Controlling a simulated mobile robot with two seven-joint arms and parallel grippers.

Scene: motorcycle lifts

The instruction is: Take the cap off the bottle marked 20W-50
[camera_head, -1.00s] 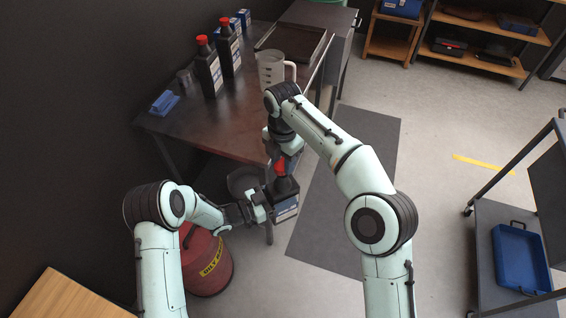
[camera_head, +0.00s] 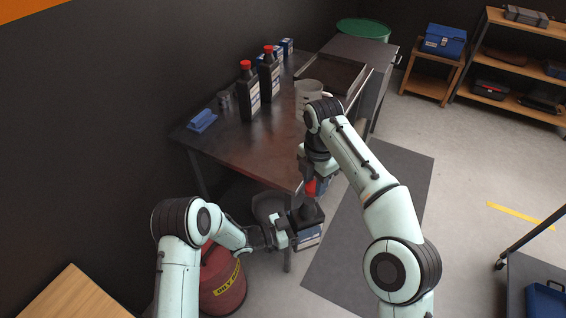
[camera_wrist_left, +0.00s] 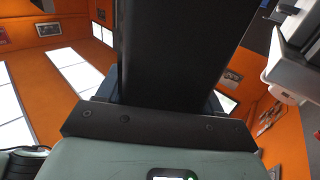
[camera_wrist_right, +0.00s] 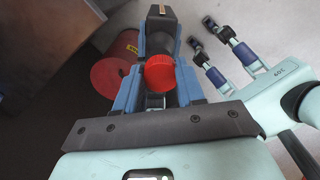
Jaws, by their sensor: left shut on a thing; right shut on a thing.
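A dark bottle (camera_head: 309,214) with a white and blue label hangs in front of the table's near corner, over the floor. The label's marking is too small to read. My left gripper (camera_head: 292,238) is shut on the bottle's body from the left; the dark body fills the middle of the left wrist view (camera_wrist_left: 165,50). My right gripper (camera_head: 310,180) is above the bottle, shut on the red cap (camera_head: 310,188). The red cap also shows between its fingers in the right wrist view (camera_wrist_right: 160,72). I cannot tell whether cap and neck are touching.
Two more red-capped dark bottles (camera_head: 249,95) (camera_head: 268,78) stand on the table (camera_head: 235,140). A measuring jug (camera_head: 307,97), a blue object (camera_head: 202,120) and a tray (camera_head: 335,72) are there too. A red bin (camera_head: 222,280) stands on the floor below my left arm.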

